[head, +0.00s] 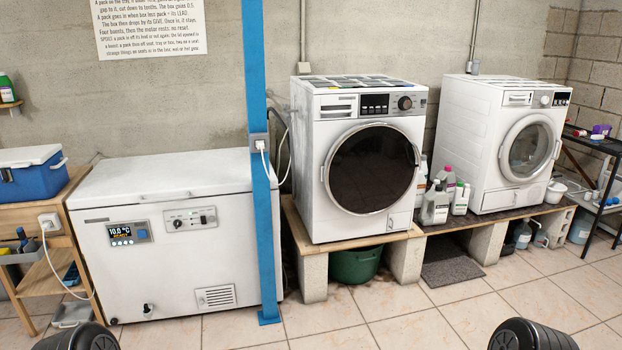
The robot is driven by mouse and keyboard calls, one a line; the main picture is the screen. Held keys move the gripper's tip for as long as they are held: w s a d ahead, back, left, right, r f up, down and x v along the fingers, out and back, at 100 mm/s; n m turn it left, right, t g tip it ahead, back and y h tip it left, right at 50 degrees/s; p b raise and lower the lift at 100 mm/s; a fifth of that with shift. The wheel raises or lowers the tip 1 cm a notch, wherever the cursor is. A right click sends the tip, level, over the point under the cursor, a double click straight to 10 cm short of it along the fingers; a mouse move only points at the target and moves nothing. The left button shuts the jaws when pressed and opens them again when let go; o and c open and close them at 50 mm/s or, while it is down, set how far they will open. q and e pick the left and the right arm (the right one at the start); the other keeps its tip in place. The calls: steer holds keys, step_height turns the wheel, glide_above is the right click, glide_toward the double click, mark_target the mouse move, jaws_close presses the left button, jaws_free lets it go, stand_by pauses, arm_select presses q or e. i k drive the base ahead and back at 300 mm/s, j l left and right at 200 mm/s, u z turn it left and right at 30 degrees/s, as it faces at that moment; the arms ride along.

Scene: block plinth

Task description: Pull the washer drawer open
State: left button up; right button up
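A white front-loading machine with a dark round door (371,169) stands in the middle on a block plinth. Its drawer front (338,106) is at the upper left of its face, left of the display and knob, and looks shut. A second white machine (487,140) stands to the right, with a grey round door and its own small drawer front (517,98) at the upper left, also looking shut. Which one is the washer is not labelled legibly. Neither gripper is in view; only dark rounded parts of my arms show at the bottom edge.
A white chest freezer (165,260) stands at left, with a blue post (258,200) between it and the middle machine. Bottles (435,205) stand between the machines on the plinth board (400,237). A green tub (355,265) sits below. The tiled floor in front is clear.

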mark_target(332, 106)
steer(key=i+j+z, duration=0.2)
steer(key=i+z, duration=0.25)
steer(key=i, duration=0.3)
steer(key=i+j+z, duration=0.5)
steer(key=i, duration=0.25)
steer(key=i+j+z, duration=0.45)
steer(key=i+j, duration=0.15)
